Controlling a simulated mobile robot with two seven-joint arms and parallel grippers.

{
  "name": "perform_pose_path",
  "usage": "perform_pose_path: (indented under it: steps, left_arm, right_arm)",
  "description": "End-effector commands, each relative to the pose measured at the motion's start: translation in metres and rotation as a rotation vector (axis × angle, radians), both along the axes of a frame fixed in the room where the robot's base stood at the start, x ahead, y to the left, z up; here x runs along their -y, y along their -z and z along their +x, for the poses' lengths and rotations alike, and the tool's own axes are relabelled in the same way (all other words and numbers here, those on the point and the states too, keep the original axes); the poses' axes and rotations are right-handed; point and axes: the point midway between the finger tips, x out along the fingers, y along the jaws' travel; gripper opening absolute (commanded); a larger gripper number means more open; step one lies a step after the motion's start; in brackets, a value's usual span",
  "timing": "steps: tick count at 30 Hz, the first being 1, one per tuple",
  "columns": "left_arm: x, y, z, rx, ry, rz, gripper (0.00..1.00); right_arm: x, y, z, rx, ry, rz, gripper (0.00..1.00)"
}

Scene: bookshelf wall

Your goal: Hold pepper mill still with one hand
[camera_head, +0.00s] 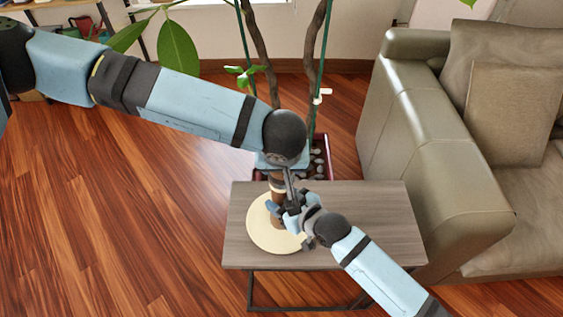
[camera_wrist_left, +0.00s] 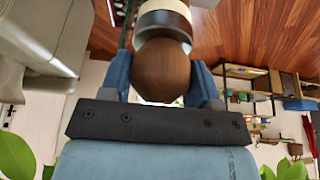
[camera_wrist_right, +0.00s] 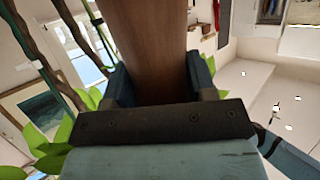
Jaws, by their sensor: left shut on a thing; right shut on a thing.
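The brown wooden pepper mill (camera_head: 276,185) stands on a round cream board (camera_head: 262,236) on the small table, partly hidden by my grippers. In the left wrist view its rounded wooden top (camera_wrist_left: 161,70) sits between the two blue fingers of my left gripper (camera_wrist_left: 163,82), which is shut on it from above. In the right wrist view its wooden body (camera_wrist_right: 150,45) fills the space between the fingers of my right gripper (camera_wrist_right: 157,80), which is shut on it from the side. In the head view the left gripper's fingers are largely hidden behind its wrist.
The grey-brown table (camera_head: 375,215) has free room to the right of the board. A leather sofa (camera_head: 430,150) stands close on the right. A potted plant with thick stems (camera_head: 255,50) and pebbles stands behind the table. Wooden floor (camera_head: 110,220) is clear on the left.

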Motion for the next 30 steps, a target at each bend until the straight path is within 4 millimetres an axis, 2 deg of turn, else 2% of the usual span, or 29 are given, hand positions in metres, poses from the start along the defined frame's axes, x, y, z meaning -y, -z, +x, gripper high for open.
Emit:
perform_pose_path:
  steps: [18,30]
  left_arm:
    - [0.0005,-0.0003,-0.0009,-0.003,0.56,-0.001,0.32]
    - [0.0009,-0.0001,-0.0013,-0.004,0.766,0.0,0.32]
  right_arm:
    - [0.0011,0.0027,0.0002,-0.004,0.001,-0.004,0.19]
    - [0.0011,0.0027,0.0002,-0.004,0.001,-0.004,0.19]
